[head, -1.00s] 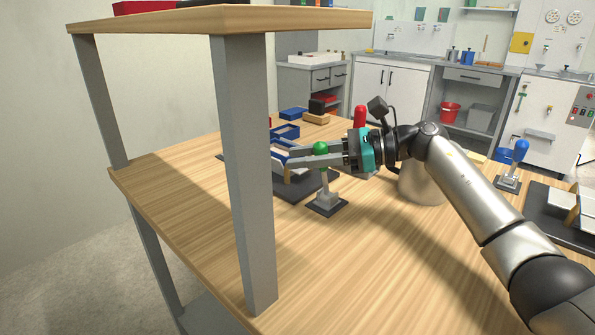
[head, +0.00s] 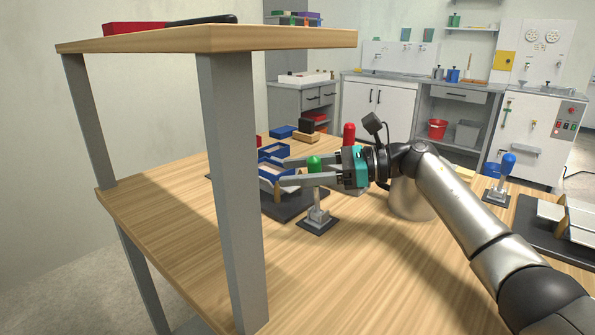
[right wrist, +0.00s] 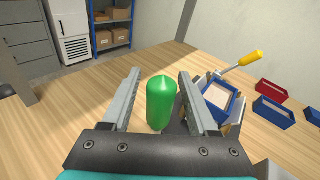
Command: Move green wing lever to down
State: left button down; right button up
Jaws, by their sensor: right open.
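The green wing lever (head: 314,164) stands upright on a small dark base plate on the wooden bench, with a rounded green knob on a metal stem. My right gripper (head: 283,172) is open, with its fingers on either side of the knob and reaching past it to the left. In the right wrist view the green knob (right wrist: 160,103) sits between the two open fingers, with gaps visible on both sides. The near finger hides the lower part of the knob in the head view. My left gripper is not in view.
A grey shelf post (head: 233,190) stands left of the lever. A dark fixture with a blue tray (head: 272,171) lies behind the fingers. A red knob (head: 348,134) and a blue-knobbed lever (head: 507,164) stand farther right. The front bench is clear.

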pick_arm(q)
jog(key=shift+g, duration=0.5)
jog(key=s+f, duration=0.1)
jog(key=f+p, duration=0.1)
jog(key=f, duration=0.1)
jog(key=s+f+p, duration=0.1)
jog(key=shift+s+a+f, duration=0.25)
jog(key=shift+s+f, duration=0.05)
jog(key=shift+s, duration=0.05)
pick_arm(e)
jog(key=v, duration=1.5)
jog(key=shift+d, duration=0.1)
jog(key=shift+c, duration=0.3)
